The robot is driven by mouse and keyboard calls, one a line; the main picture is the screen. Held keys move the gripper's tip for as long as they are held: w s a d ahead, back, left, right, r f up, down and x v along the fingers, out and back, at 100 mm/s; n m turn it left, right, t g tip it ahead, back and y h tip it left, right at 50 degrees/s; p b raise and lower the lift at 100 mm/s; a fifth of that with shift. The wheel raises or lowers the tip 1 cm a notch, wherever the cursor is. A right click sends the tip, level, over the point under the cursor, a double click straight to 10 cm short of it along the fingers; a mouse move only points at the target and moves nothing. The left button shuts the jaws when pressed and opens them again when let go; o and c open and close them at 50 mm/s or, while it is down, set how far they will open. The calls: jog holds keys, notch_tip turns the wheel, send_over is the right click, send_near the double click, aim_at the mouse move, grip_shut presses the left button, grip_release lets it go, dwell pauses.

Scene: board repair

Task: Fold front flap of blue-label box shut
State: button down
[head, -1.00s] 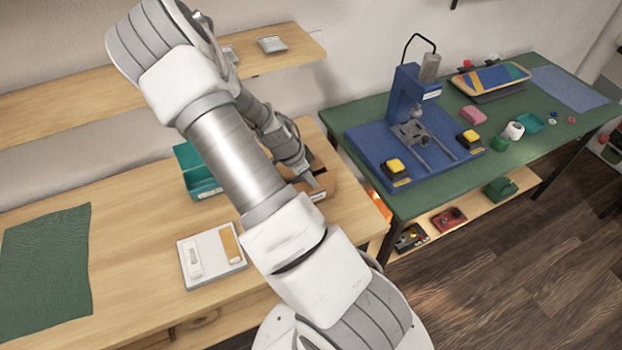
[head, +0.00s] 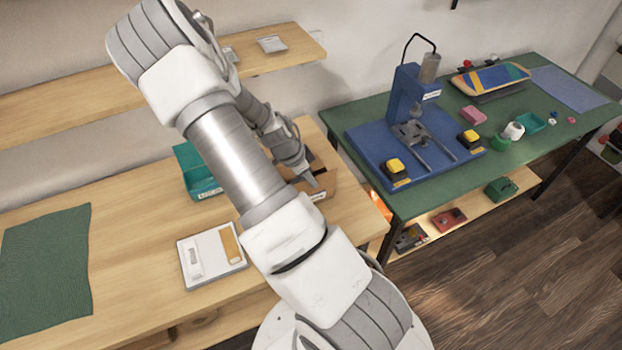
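A brown cardboard box (head: 326,186) stands on the wooden table, partly hidden behind my arm. A small pale label shows low on its near side; its colour is too small to tell. A flap on its near right side stands up, and part of the dark inside shows. My gripper (head: 313,183) is at the box, its tip pointing down at the near edge. The fingers are too small to tell whether they are open or shut. The left part of the box is hidden by my arm.
A teal open bin (head: 203,187) stands left of the box. A white tray (head: 212,256) lies nearer on the wooden table (head: 130,250), with a green mat (head: 45,265) at left. A green table (head: 408,205) with a blue press (head: 405,100) stands right. A shelf (head: 130,100) hangs behind.

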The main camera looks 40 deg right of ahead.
aim_at(318, 188)
jog(key=shift+w, duration=0.1)
jog(key=shift+w+d+g, duration=0.15)
jog(key=shift+w+g, duration=0.2)
jog(key=shift+g, duration=0.45)
jog(key=shift+w+d+f+n+g+y, duration=0.1)
jog(key=shift+w+f+n+g+y, duration=0.1)
jog(key=shift+w+n+g+y, duration=0.35)
jog(key=g+b, duration=0.1)
jog(key=w+f+g+b, duration=0.1)
jog(key=g+b, duration=0.2)
jog(key=shift+w+d+f+n+g, duration=0.2)
jog(key=shift+f+n+g, duration=0.05)
jog(key=shift+f, duration=0.05)
jog(key=g+b, duration=0.1)
jog(key=b, duration=0.1)
jog(key=f+g+b, duration=0.1)
jog(key=b, duration=0.2)
jog(key=shift+w+n+g+y, duration=0.25)
jog(key=shift+w+n+g, duration=0.15)
jog(key=b, duration=0.1)
jog(key=g+b, duration=0.1)
jog(key=b, duration=0.1)
jog(key=shift+w+d+f+g, duration=0.1)
jog(key=shift+w+f+g, duration=0.1)
jog(key=shift+g, duration=0.1)
jog(key=shift+n+g+b, duration=0.3)
jog(key=shift+b, duration=0.2)
jog(key=shift+r, duration=0.1)
